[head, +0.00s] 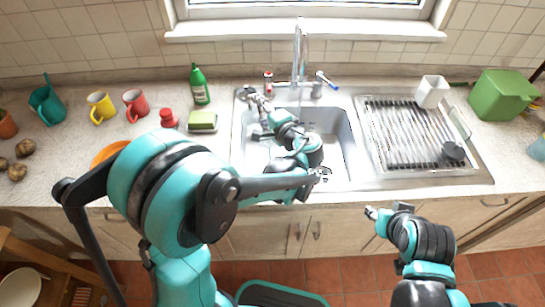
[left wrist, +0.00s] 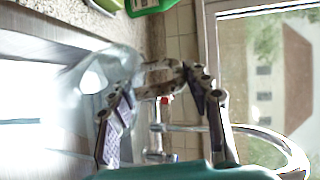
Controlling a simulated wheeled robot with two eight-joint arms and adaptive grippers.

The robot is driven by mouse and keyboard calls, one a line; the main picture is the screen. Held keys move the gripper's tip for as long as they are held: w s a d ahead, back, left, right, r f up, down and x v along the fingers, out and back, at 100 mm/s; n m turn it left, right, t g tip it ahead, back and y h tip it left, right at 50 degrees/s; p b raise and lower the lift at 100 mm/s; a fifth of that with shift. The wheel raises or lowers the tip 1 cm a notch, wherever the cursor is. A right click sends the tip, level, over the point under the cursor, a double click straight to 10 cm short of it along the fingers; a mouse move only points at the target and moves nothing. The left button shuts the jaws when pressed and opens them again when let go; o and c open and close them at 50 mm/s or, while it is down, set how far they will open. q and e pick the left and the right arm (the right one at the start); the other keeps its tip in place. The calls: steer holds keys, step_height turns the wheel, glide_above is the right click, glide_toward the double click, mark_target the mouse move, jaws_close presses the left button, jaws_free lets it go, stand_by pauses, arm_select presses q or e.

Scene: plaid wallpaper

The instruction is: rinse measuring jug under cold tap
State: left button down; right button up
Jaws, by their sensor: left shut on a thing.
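My left gripper (head: 254,97) reaches over the back left corner of the steel sink (head: 340,150). In the left wrist view, my left gripper (left wrist: 160,95) is shut on a clear, see-through thing that looks like the measuring jug (left wrist: 105,72); its outline is faint and blurred. The jug cannot be made out in the head view. The chrome tap (head: 299,50) stands behind the sink, with a blue-marked cold handle (head: 325,80) at right and a red-marked handle (head: 268,82) at left. My right gripper (head: 371,213) is in front of the cabinets; its jaws are too small to read.
A green bottle (head: 199,85) and a sponge (head: 202,121) stand left of the sink. A draining rack (head: 400,130) with a white cup (head: 432,91) is at right. Mugs, including a yellow one (head: 101,107), stand at the left. My left arm hides part of the sink.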

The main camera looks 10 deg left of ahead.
arm_select(q)
steer(key=shift+s+d, duration=0.15)
steer(key=shift+d, duration=0.05)
steer(key=shift+s+d+r+b, duration=0.1)
steer(key=shift+s+d+b, duration=0.15)
steer(key=shift+b, duration=0.15)
